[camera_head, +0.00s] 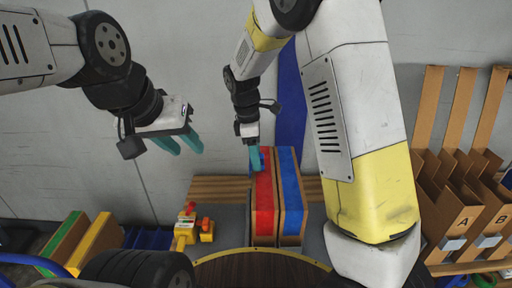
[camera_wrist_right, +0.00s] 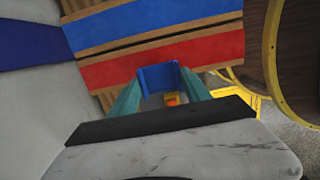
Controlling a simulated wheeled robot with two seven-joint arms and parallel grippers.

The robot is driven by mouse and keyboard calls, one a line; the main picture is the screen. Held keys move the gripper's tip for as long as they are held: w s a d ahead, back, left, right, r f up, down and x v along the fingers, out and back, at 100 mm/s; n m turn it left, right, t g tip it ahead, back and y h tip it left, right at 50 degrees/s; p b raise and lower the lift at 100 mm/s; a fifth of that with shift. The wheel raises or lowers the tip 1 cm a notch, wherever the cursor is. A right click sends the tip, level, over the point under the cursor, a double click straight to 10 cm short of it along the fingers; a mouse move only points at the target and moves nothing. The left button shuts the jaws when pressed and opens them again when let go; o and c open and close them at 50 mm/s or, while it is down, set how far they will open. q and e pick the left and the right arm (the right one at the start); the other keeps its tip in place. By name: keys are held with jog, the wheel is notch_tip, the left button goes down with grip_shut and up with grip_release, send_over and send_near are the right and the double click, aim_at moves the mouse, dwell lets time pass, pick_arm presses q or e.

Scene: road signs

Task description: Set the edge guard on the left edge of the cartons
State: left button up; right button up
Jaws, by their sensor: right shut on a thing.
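Two upright cartons stand side by side in the head view, the left one with a red band (camera_head: 264,212) and the right one with a blue band (camera_head: 291,196). The blue edge guard (camera_wrist_right: 157,69) is between the fingers of my right gripper (camera_wrist_right: 163,92) in the right wrist view, overlapping the red carton's border. In the head view my right gripper (camera_head: 255,160) is at the upper left of the red carton, and the guard is mostly hidden. I cannot tell if guard and carton touch. My left gripper (camera_head: 190,153) is open and empty, left of the cartons.
A yellow tool with red parts (camera_head: 186,230) stands left of the cartons. A round brown top with a yellow rim (camera_head: 262,252) is in front. Cardboard holders (camera_head: 452,208) marked A and B stand at the right. Wooden slats (camera_head: 215,188) lie behind the cartons.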

jog(key=shift+f, duration=0.15)
jog(key=shift+f, duration=0.4)
jog(key=o, duration=1.3)
jog(key=shift+o, duration=0.2)
